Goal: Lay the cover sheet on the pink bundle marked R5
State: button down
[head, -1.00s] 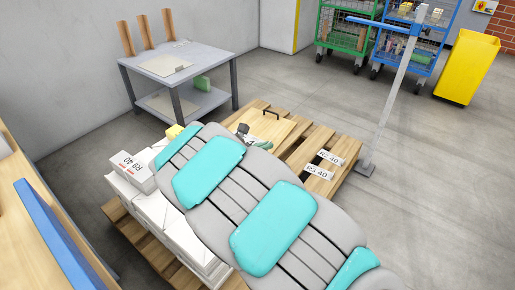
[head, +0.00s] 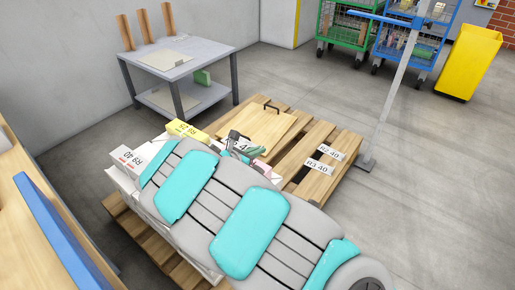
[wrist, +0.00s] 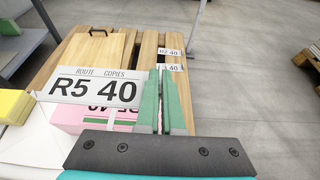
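The cover sheet, white with black "R5 40" print (wrist: 90,90), is above the pink bundle (wrist: 68,119) in the wrist view and hides part of it. My gripper (wrist: 165,85) has its green fingers almost together, at the sheet's right edge, and looks shut on it. The pink bundle's own "R5 40" mark reads upside down. Whether the sheet touches the bundle I cannot tell. In the head view a bit of the sheet (head: 240,144) shows beside my gripper (head: 234,136); my arm hides most of the pink bundle (head: 263,168).
A yellow bundle (head: 187,129) and a white R9 bundle (head: 127,158) are to the left. A wooden board with a handle (head: 256,128) and sheets R2 (head: 332,152) and R3 (head: 320,166) lie on the pallet (head: 345,140). A post (head: 392,90) stands right of it.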

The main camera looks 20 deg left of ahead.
aim_at(258, 170)
jog(key=shift+f+b, duration=0.95)
jog(key=shift+f, duration=1.95)
jog(key=shift+f, duration=0.55)
jog(key=c, duration=1)
grip_release()
